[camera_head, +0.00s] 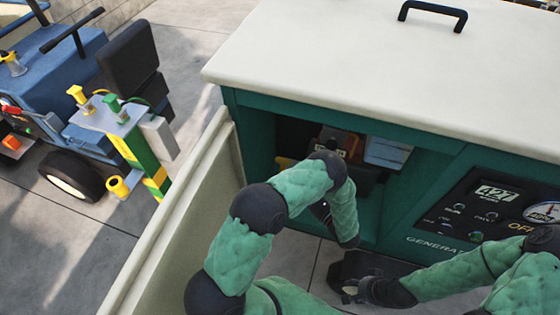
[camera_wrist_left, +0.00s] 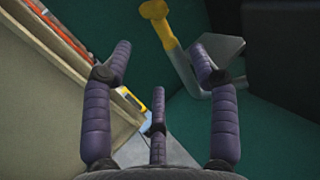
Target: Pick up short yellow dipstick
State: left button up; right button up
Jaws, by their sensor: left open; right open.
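In the left wrist view, a yellow-topped piece (camera_wrist_left: 157,10) with a grey stem slants down in front of a green wall; I cannot tell for sure that it is the short yellow dipstick. My left gripper (camera_wrist_left: 160,62) is open, its fingers spread and empty, with that piece beyond its right finger. A yellow-topped piece (camera_head: 76,93) also stands on the post's plate at left. My right gripper (camera_head: 350,288) is open, low in front of the generator.
The green generator (camera_head: 395,215) has a pale lid (camera_head: 400,70) and a control panel (camera_head: 495,215). Its pale open door (camera_head: 185,235) stands left of my left arm. A green-topped piece (camera_head: 112,103) stands on the post's plate, near a blue vehicle (camera_head: 50,85).

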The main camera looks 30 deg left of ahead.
aim_at(283, 166)
pick_arm(q)
jog(key=x, duration=0.3)
jog(key=b+x, duration=0.1)
jog(key=x, duration=0.2)
jog(key=b+x, duration=0.1)
jog(key=x, duration=0.2)
jog(key=shift+s+a+r, duration=0.1)
jog(key=shift+s+a, duration=0.05)
jog(key=shift+a, duration=0.65)
grip_shut()
